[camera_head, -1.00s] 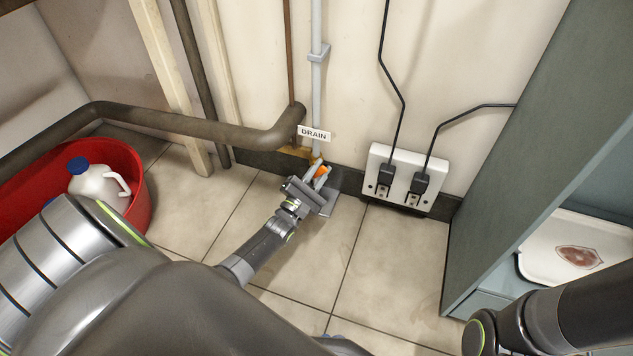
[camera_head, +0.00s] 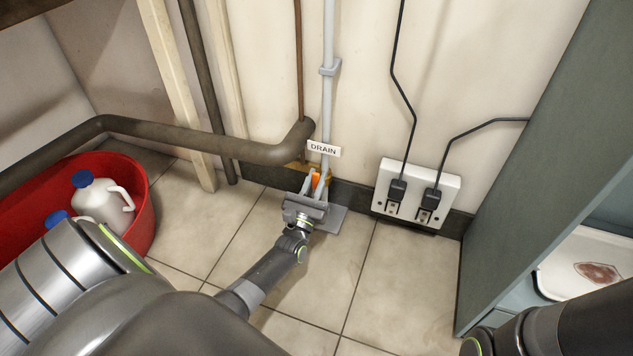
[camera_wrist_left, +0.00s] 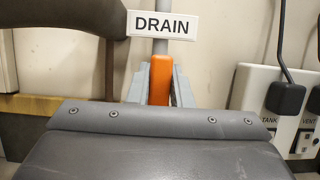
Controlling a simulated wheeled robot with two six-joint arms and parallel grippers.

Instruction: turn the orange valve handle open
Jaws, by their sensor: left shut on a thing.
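The orange valve handle (camera_head: 315,181) is low on the wall, below a white sign reading DRAIN (camera_head: 323,149). My left gripper (camera_head: 314,184) is shut on the handle, with one finger on each side of it. In the left wrist view the orange handle (camera_wrist_left: 160,80) stands upright between the grey fingers (camera_wrist_left: 159,88), right under the DRAIN sign (camera_wrist_left: 162,25). The lower part of the handle is hidden behind my gripper body. My right arm shows at the lower right of the head view, but its gripper is out of the frame.
A white socket plate (camera_head: 450,187) with two black plugs is right of the valve. A brown pipe (camera_head: 190,140) runs along the wall to the left. A red tub (camera_head: 140,215) with white jugs stands at the left, a teal cabinet (camera_head: 520,170) at the right.

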